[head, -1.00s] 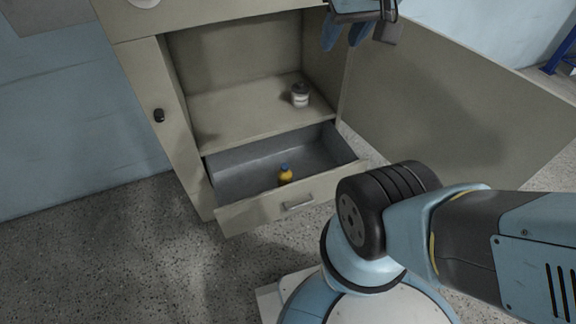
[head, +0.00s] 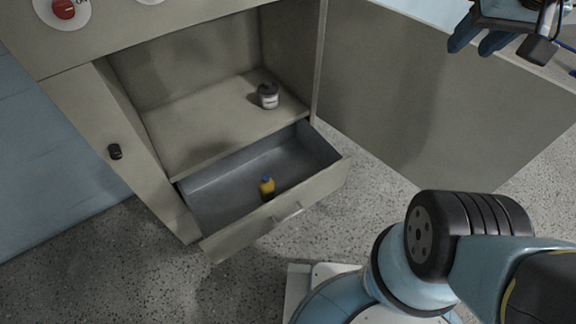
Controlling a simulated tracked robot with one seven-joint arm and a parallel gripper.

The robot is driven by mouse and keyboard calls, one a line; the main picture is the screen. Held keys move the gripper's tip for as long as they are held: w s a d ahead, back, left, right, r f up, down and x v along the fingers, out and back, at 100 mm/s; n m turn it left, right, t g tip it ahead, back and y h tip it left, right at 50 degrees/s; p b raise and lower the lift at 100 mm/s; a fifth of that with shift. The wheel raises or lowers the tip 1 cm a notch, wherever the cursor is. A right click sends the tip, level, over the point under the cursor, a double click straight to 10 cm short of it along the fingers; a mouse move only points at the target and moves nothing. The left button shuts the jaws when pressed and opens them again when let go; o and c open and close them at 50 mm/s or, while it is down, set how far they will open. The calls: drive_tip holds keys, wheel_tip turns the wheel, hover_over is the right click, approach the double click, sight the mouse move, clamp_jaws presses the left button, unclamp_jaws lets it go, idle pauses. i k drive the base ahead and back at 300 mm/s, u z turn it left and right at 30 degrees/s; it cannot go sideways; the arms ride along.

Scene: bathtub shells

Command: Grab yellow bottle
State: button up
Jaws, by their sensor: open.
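The yellow bottle (head: 267,188) with a blue cap stands inside the open drawer (head: 215,190), near its front wall. My gripper (head: 480,40) is at the top right of the head view, in front of the open cabinet door and well away from the bottle. Its blue fingers are apart and nothing shows between them. The top of the gripper is cut off by the frame.
A small white jar with a dark lid (head: 268,96) stands on the shelf above the drawer. The cabinet door (head: 400,90) hangs open on the right. A red button (head: 63,9) is at the top left. Speckled floor (head: 110,260) lies in front of the cabinet.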

sight(268, 190)
drive_tip(key=u, duration=0.85)
drive_tip(key=i, duration=0.1)
drive_tip(key=z, duration=1.6)
drive_tip(key=k, duration=1.8)
drive_tip(key=u, duration=1.5)
drive_tip(key=i, duration=1)
drive_tip(key=z, duration=0.25)
